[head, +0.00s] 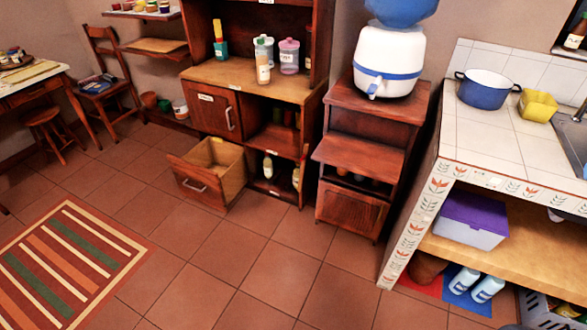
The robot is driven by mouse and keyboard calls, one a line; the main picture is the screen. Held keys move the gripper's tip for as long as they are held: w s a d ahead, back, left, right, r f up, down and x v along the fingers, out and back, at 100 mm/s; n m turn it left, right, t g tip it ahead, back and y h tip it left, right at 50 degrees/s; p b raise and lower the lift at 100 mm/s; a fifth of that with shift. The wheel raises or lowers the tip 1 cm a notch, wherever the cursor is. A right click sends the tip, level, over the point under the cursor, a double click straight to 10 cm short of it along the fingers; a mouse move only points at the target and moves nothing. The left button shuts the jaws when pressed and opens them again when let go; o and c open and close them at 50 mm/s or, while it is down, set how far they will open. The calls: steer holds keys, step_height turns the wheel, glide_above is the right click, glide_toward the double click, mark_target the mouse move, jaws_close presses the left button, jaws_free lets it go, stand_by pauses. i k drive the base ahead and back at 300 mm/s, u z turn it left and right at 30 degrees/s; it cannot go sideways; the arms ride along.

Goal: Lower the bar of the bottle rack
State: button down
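No part of my gripper shows in the head view. I cannot make out a bar that is clearly a bottle rack's. Bottles stand in the lower right compartment of the wooden cabinet (222,72), among them a pale bottle (267,166) at the bottom. Darker bottles show dimly on the shelf above, in shadow. The small dark-red stand (378,102) next to it has a board (358,156) sticking out at mid-height. Small dark items sit in the gap under that board, too shaded to name.
An open drawer (205,196) juts from the cabinet's lower left. A water dispenser (389,62) tops the stand. A tiled counter (487,126) with a blue pot (484,90) stands at right. A striped rug (68,258) lies at left; the tiled floor (253,270) in the middle is clear.

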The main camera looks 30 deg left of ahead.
mark_target(306, 152)
steer(key=u, duration=0.05)
steer(key=k, duration=0.85)
steer(key=u, duration=0.65)
steer(key=i, duration=1)
steer(key=z, duration=0.05)
